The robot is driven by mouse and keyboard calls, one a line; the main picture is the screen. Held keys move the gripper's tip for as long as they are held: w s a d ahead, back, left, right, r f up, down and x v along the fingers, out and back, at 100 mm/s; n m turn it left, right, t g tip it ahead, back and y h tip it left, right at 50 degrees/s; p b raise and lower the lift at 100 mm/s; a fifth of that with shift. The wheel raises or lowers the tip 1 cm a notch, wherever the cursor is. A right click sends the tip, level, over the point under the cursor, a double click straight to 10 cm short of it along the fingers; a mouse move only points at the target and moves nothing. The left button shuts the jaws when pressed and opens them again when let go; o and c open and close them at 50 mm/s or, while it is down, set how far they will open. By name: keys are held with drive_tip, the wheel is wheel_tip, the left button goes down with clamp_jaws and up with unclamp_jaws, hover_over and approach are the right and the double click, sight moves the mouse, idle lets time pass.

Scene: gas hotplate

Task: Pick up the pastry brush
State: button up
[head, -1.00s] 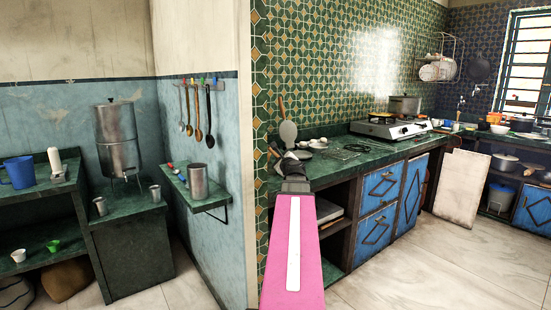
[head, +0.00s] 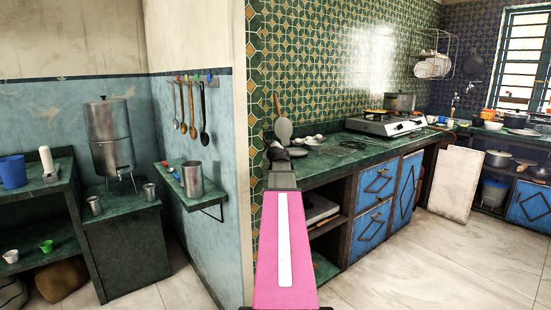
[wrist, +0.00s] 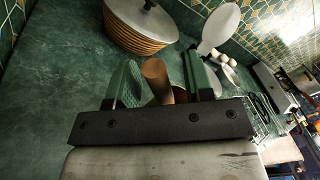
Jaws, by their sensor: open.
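My gripper (wrist: 160,63) is open above the green counter, with its two green fingers apart. An upright wooden handle (wrist: 156,76) shows between the fingers in the wrist view. I cannot tell whether it is the pastry brush, because its lower part is hidden by the gripper. I see no clear contact between it and the fingers. In the head view my gripper (head: 273,148) is dark and small at the left end of the counter, and it hides what lies behind it.
A pale paddle-shaped utensil (wrist: 221,27) stands right of the fingers. A lidded pot with a ribbed, basket-like side (wrist: 142,27) is just beyond them. White eggs (wrist: 223,59) and a wire rack (wrist: 262,119) are farther right. The gas hotplate (head: 385,124) is along the counter.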

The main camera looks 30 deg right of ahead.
drive_tip(key=shift+w+d, duration=0.15)
drive_tip(key=shift+w, duration=0.45)
drive_tip(key=shift+c, duration=0.3)
clamp_jaws()
drive_tip(key=shift+r, duration=0.1)
